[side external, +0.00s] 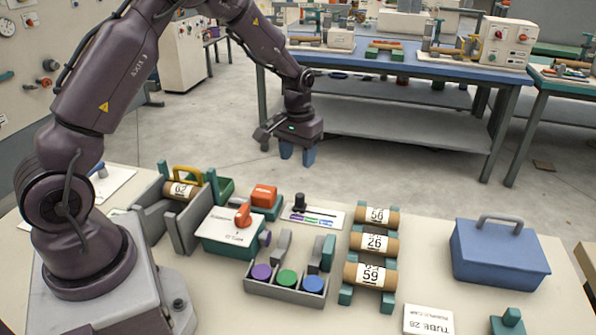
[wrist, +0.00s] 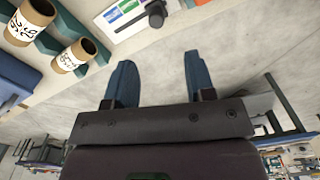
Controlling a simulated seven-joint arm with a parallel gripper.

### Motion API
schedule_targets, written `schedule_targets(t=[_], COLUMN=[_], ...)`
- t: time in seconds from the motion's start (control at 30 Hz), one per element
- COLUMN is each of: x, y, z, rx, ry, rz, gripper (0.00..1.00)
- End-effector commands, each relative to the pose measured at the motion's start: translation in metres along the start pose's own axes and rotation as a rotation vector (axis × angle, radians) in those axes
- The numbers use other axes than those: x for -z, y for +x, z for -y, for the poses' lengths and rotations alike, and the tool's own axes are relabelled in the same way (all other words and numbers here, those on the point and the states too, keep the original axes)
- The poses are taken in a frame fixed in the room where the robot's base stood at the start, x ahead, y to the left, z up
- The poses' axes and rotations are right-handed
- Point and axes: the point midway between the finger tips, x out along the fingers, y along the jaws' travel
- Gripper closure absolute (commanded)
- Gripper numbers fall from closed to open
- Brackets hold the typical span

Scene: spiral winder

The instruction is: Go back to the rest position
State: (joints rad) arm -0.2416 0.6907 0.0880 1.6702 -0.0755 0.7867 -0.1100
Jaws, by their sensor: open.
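My gripper (side external: 297,153) hangs above the far edge of the work table, its blue fingers pointing down. In the wrist view the two fingers of my gripper (wrist: 158,80) are apart with nothing between them. Below it, three brown tubes marked 56 (side external: 377,216), 26 (side external: 374,242) and 59 (side external: 370,275) lie on green rests. A tube marked 62 (side external: 181,190) lies in the grey holder at the left, by a yellow handle. Two of the tubes also show at the upper left of the wrist view (wrist: 72,57).
A teal-sided box with an orange knob (side external: 243,214) stands mid-left. A grey tray (side external: 286,293) holds purple, green and blue round pieces. A blue case (side external: 498,253) stands at the right, near a card reading TUBE 28 (side external: 428,320). Free floor lies beyond the table.

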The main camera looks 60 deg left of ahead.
Motion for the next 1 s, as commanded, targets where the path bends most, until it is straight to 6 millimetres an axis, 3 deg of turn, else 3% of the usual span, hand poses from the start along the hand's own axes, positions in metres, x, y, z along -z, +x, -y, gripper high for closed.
schedule_targets(t=[0.47, 0.6, 0.77, 1.0], x=[-0.001, -0.025, -0.063, -0.132], y=[-0.009, -0.003, -0.043, -0.116], z=[0.0, 0.004, -0.003, -0.014], rx=[0.001, 0.011, 0.0, -0.028], ry=[0.007, 0.034, 0.099, 0.225], rz=[0.004, 0.066, 0.054, -0.05], gripper=[0.5, 0.5, 0.5, 0.5])
